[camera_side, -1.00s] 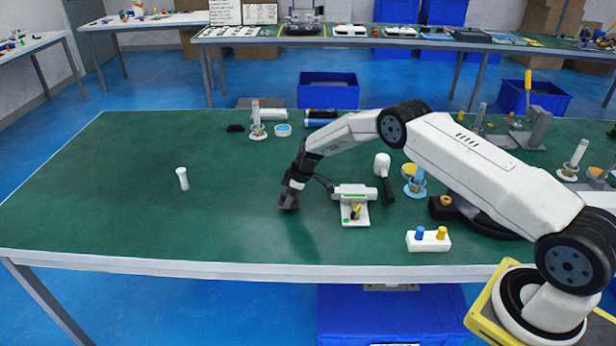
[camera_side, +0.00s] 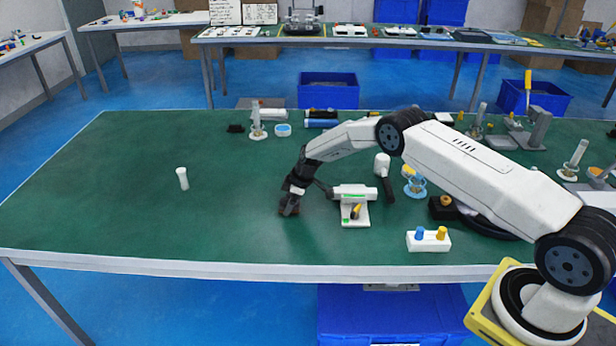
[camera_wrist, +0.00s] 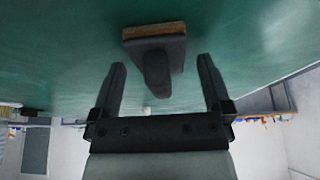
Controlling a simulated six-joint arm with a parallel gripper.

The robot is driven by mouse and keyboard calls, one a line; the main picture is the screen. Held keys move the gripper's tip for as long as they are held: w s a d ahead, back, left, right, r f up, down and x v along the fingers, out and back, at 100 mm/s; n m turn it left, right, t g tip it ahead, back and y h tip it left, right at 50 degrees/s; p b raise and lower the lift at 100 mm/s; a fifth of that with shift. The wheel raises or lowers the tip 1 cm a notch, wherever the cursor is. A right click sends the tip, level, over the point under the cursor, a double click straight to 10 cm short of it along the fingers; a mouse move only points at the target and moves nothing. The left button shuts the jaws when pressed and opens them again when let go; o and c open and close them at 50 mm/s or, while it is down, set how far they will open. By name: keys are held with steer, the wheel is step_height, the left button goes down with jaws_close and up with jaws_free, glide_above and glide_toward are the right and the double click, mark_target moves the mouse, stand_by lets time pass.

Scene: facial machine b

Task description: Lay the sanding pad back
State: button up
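The sanding pad (camera_wrist: 155,50) shows in the wrist view as a dark block with a brown edge and a dark handle, on the green table top. My gripper (camera_wrist: 160,80) is open, with its two fingers apart on either side of the pad's handle and not touching it. In the side view my gripper (camera_side: 290,205) is low over the table, left of the white device. The pad itself is hard to make out there against the dark fingers.
A white device (camera_side: 352,204) stands just right of my gripper. A white block with blue and yellow knobs (camera_side: 428,241) is further right, near the front. The table's left half is mostly clear.

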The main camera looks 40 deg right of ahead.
mark_target(299, 204)
steer(key=shift+r, duration=0.15)
steer(key=shift+v, duration=3.85)
steer(key=shift+w+d, duration=0.1)
steer(key=shift+s+r, duration=0.3)
steer(key=shift+r, duration=0.15)
steer(key=s+a+r+m+h, duration=0.1)
steer(key=s+a+r+m, duration=0.1)
steer(key=s, duration=0.9)
steer(key=s+a+r+m+h, duration=0.1)
steer(key=s+a+r+m, duration=0.1)
steer(key=s+r+m, duration=0.2)
steer(key=s+a+r+m+h, duration=0.1)
steer(key=s+a+r+m, duration=0.2)
steer(key=s, duration=1.5)
step_height(299, 204, up, 5)
steer(key=shift+f+g, duration=0.1)
steer(key=shift+g, duration=0.2)
